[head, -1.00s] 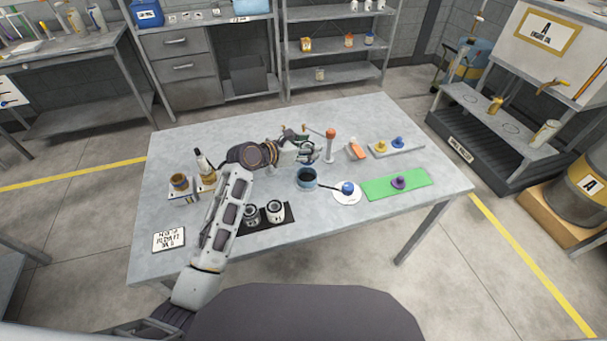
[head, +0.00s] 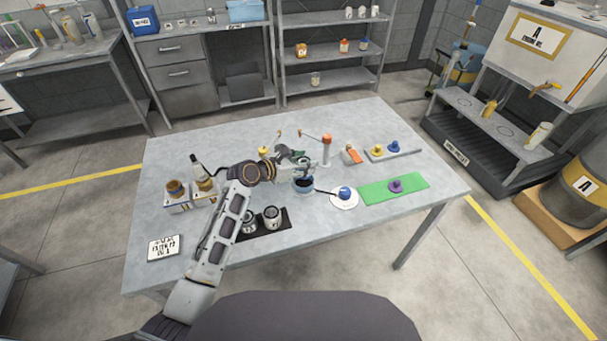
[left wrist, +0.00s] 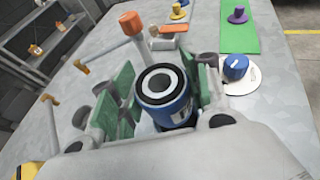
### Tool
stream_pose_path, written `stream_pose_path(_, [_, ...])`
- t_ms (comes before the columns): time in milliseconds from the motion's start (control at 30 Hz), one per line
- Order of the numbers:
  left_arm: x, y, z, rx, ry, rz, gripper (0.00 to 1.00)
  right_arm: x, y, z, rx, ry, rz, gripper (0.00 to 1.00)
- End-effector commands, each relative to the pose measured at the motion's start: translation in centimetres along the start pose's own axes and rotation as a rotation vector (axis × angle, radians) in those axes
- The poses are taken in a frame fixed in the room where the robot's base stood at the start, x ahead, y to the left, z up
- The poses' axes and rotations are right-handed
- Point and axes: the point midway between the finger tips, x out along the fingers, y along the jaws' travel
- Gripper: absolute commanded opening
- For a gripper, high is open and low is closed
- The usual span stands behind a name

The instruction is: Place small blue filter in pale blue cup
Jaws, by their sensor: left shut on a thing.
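My left gripper (head: 297,162) is shut on the small blue filter (left wrist: 165,100), a blue cylinder with a dark ring and pale centre on its end. In the left wrist view the filter sits between the green-padded fingers (left wrist: 158,92). In the head view the fingers mostly hide it. The pale blue cup (head: 303,187), with a dark inside, stands on the table just under the gripper. I cannot tell whether the filter has entered it. The filter and gripper hide the cup in the left wrist view. My right gripper is not in view.
Right of the cup lie a white disc (head: 343,204) with a blue knob and a green mat (head: 412,186) with a purple knob. An orange-topped post (head: 326,150) stands behind. Two canisters sit on a black mat (head: 284,224). The table's front right is clear.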

Motion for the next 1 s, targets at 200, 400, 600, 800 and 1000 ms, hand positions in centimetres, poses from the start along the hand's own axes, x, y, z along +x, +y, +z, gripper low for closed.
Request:
stream_pose_path(200, [0.5,0.0,-1.1,0.0,-0.002,0.0,0.19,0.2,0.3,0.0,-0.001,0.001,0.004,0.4])
stream_pose_path(400, [0.5,0.0,-1.1,0.0,-0.002,0.0,0.19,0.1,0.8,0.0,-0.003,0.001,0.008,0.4])
stream_pose_path(600, [0.7,0.0,-1.7,0.0,-0.001,0.0,0.19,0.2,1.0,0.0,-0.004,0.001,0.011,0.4])
stream_pose_path(800, [1.5,0.0,-3.7,-0.001,0.0,0.0,0.19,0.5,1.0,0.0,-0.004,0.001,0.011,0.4])
stream_pose_path(1000, [1.9,0.0,-4.7,0.0,-0.001,0.0,0.19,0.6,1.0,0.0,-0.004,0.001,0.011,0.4])
